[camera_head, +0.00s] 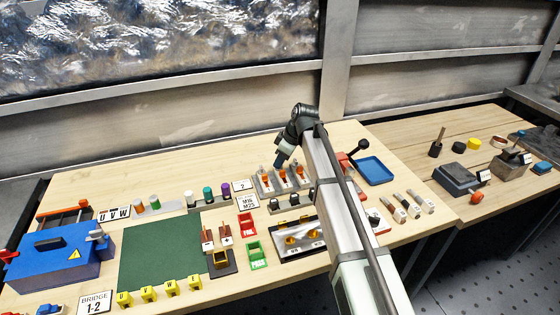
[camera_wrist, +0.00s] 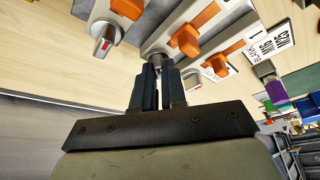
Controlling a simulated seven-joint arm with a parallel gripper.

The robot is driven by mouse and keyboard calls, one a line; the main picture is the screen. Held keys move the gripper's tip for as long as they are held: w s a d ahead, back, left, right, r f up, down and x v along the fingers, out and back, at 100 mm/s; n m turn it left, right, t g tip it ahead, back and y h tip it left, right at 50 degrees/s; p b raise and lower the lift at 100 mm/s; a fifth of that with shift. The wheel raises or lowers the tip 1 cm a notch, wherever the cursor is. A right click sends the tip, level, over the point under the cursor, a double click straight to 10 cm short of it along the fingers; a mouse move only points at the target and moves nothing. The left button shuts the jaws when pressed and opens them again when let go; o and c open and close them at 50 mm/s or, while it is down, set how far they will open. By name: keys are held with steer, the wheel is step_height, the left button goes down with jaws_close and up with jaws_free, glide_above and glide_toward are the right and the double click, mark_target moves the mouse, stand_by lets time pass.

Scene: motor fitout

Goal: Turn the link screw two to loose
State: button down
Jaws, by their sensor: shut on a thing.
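A row of three grey link units with orange pieces (camera_head: 283,175) stands near the back of the bench in the head view. In the wrist view the orange piece of the middle unit (camera_wrist: 185,40) is just beyond my fingers. My gripper (camera_wrist: 158,75) is shut on the grey screw (camera_wrist: 157,59) at the middle unit's near end; the fingers hide most of it. A neighbouring grey screw with a red mark (camera_wrist: 104,46) is to the left, and another (camera_wrist: 192,80) is to the right. In the head view my gripper (camera_head: 279,163) reaches down at the row.
Label cards (camera_head: 246,202) and coloured cylinders (camera_head: 208,193) stand left of the row. A blue tray (camera_head: 371,170) is to its right. A green mat (camera_head: 160,250) and a blue box (camera_head: 60,257) are farther left. The bench behind the row is clear.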

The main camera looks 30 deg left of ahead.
steer(key=n+g, duration=0.1)
steer(key=n, duration=0.3)
steer(key=shift+w+a+n+g+h, duration=0.1)
steer(key=shift+w+n+g+h, duration=0.1)
steer(key=shift+n+g+h, duration=0.5)
steer(key=shift+n+g, duration=0.1)
steer(key=shift+n, duration=1.1)
steer(key=c, duration=1.2)
jaws_free()
steer(key=v, duration=1.4)
steer(key=shift+w+f, duration=0.1)
